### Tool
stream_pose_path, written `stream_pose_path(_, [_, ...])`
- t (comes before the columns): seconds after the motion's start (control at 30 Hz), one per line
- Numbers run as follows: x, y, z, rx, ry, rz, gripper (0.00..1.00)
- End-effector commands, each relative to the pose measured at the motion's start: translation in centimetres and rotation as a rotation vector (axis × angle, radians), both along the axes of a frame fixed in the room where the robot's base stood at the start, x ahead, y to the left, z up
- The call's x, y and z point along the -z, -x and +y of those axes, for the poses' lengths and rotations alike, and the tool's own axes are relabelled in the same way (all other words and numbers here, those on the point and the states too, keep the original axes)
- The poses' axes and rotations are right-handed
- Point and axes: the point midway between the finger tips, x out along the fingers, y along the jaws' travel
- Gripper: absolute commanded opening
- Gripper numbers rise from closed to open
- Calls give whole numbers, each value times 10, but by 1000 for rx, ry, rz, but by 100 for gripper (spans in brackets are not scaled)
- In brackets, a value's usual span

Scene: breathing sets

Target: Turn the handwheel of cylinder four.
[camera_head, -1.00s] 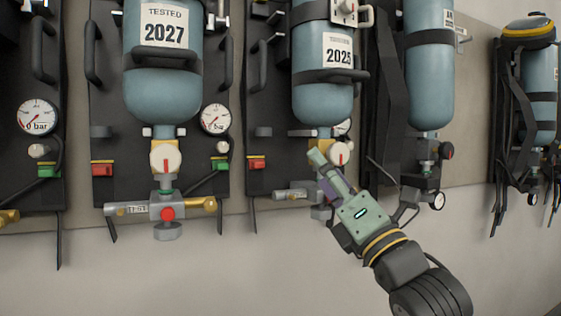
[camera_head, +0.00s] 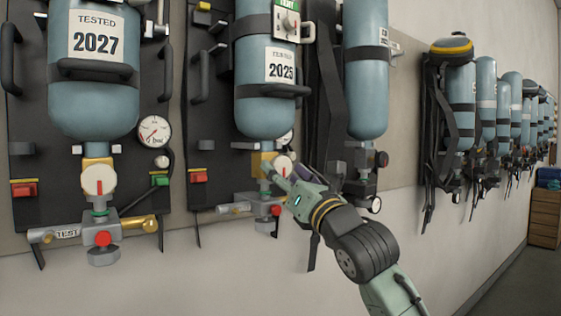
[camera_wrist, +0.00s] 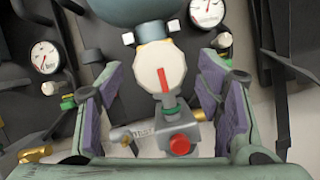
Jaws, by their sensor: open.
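A cream handwheel (camera_head: 284,165) with a red mark sits on the valve under a blue cylinder (camera_head: 262,95) labelled 2025. I cannot tell from any number whether this is cylinder four. My gripper (camera_head: 277,174) is at this handwheel and partly covers it in the head view. In the wrist view the handwheel (camera_wrist: 158,67) lies between the two purple-padded fingers of my gripper (camera_wrist: 158,82), with a gap on each side. The gripper is open and empty. The red mark points roughly up and down there.
A red knob (camera_wrist: 180,144) sits below the handwheel. A cylinder labelled 2027 (camera_head: 93,100) with its own handwheel (camera_head: 98,180) hangs to the left. Another cylinder (camera_head: 366,80) hangs close on the right. More sets line the wall farther right. A wooden cabinet (camera_head: 545,215) stands far right.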

Motion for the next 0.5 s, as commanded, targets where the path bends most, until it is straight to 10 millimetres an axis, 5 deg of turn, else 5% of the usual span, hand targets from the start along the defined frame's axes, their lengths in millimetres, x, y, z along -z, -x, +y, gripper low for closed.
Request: stream_pose_path(0.5, [-7, -16, 9, 0, -1, -1, 60])
